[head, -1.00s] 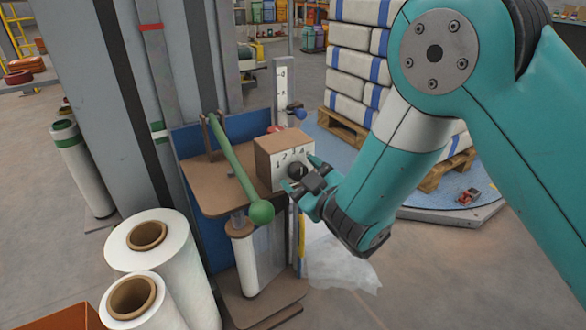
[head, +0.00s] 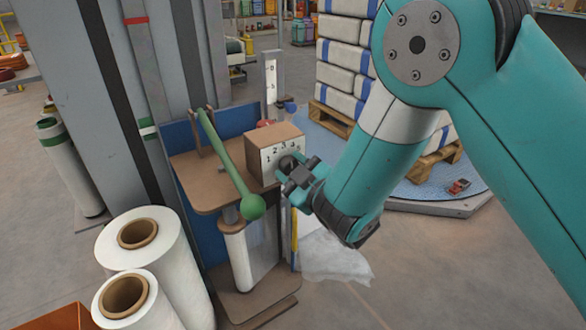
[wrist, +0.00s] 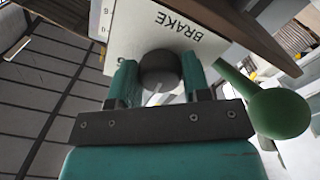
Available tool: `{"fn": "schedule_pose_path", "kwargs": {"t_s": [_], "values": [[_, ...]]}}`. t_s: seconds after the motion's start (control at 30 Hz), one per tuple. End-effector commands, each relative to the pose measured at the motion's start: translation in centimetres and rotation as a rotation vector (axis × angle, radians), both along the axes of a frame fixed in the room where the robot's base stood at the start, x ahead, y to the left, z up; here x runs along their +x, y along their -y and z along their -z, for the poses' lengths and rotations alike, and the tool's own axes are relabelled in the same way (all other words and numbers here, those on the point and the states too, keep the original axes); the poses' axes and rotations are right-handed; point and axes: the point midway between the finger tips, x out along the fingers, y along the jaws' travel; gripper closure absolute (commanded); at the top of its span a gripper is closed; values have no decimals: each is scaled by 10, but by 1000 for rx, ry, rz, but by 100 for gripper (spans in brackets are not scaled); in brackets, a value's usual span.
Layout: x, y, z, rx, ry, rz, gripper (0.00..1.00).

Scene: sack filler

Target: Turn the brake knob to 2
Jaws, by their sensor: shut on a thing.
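The brake knob (head: 286,162) is dark and round, on the white numbered face of a brown box (head: 273,147). In the wrist view the knob (wrist: 160,72) sits between the two teal fingers of my gripper (wrist: 159,66), which is shut on it. A pale pointer line shows on the knob. In that view the face carries the word BRAKE (wrist: 192,27). In the head view my gripper (head: 292,169) reaches the knob from the right and partly covers it. The numbers 1, 2 and 3 show above the knob; I cannot tell which one the pointer meets.
A green lever with a ball end (head: 252,206) slants down just left of the box; its ball also shows close to my gripper in the wrist view (wrist: 279,113). White film rolls (head: 150,250) stand at the lower left. Stacked sacks (head: 345,55) stand on a pallet behind.

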Motion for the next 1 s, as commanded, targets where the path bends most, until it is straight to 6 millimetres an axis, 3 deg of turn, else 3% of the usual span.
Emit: {"fn": "schedule_pose_path", "kwargs": {"t_s": [0.5,1.0], "values": [[0,-1,-1,-272,186,-3,80],[-1,-1,-1,-348,238,-3,80]]}}
